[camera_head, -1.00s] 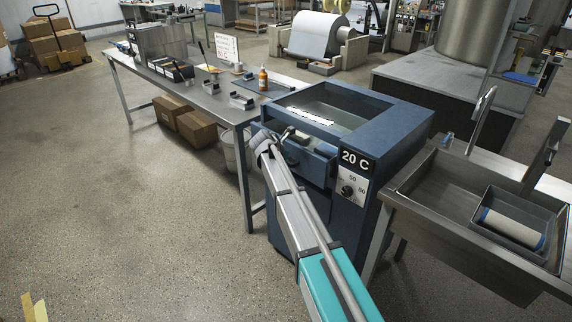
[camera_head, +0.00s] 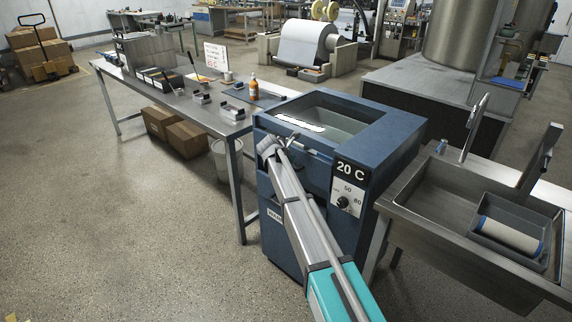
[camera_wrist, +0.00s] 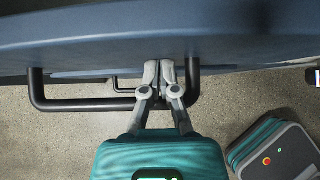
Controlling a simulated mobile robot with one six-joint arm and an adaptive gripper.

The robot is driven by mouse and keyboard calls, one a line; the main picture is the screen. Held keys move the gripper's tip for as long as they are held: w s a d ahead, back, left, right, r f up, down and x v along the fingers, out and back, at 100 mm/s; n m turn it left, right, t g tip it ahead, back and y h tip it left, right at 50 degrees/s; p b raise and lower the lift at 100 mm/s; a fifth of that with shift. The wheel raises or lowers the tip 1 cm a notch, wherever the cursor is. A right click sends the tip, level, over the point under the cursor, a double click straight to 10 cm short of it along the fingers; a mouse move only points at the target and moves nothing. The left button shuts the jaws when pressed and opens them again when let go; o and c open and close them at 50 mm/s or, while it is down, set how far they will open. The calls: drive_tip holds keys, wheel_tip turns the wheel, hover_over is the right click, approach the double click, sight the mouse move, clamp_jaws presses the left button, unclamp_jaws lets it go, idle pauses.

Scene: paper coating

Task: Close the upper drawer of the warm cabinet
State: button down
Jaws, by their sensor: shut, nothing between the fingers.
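The warm cabinet (camera_head: 392,150) is a dark blue box with a glass top, a "20 C" display and a dial. Its upper drawer (camera_head: 316,174) looks flush, or nearly so, with the cabinet front in the head view; my arm covers part of it. In the wrist view a blue front (camera_wrist: 100,32) crosses the top, with a black bar handle (camera_wrist: 70,104) below it. My gripper (camera_head: 270,146) is at the front. Its fingers (camera_wrist: 158,66) are shut and empty, crossing the handle bar with their tips at or very near the blue front.
A steel table (camera_head: 200,112) with tools and an orange bottle (camera_head: 254,89) stands left of the cabinet. A steel sink (camera_head: 440,208) stands close on the right. A bin (camera_head: 220,160) and cardboard boxes (camera_head: 188,138) are under the table. The floor at the front left is clear.

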drive_tip(key=shift+w+r, duration=0.25)
drive_tip(key=shift+w, duration=0.1)
drive_tip(key=p+v, duration=0.7)
drive_tip(key=v, duration=0.3)
drive_tip(key=shift+s+f, duration=0.25)
drive_tip(key=shift+s, duration=0.1)
drive_tip(key=shift+d, duration=0.1)
drive_tip(key=s+d+f+m+g+y+p, duration=0.1)
drive_tip(key=s+d+f+m+g+y, duration=0.2)
drive_tip(key=s+d+m, duration=1.35)
drive_tip(key=s+d+m+g+y, duration=0.1)
drive_tip(key=s+m, duration=0.4)
drive_tip(key=s, duration=0.5)
drive_tip(key=s+d+m+g+y, duration=0.1)
drive_tip(key=s+d+m, duration=0.3)
drive_tip(key=s, duration=0.6)
drive_tip(key=shift+s+f+m+g+y+p, duration=0.25)
drive_tip(key=shift+m+g+y+p, duration=0.2)
drive_tip(key=shift+m+g, duration=0.6)
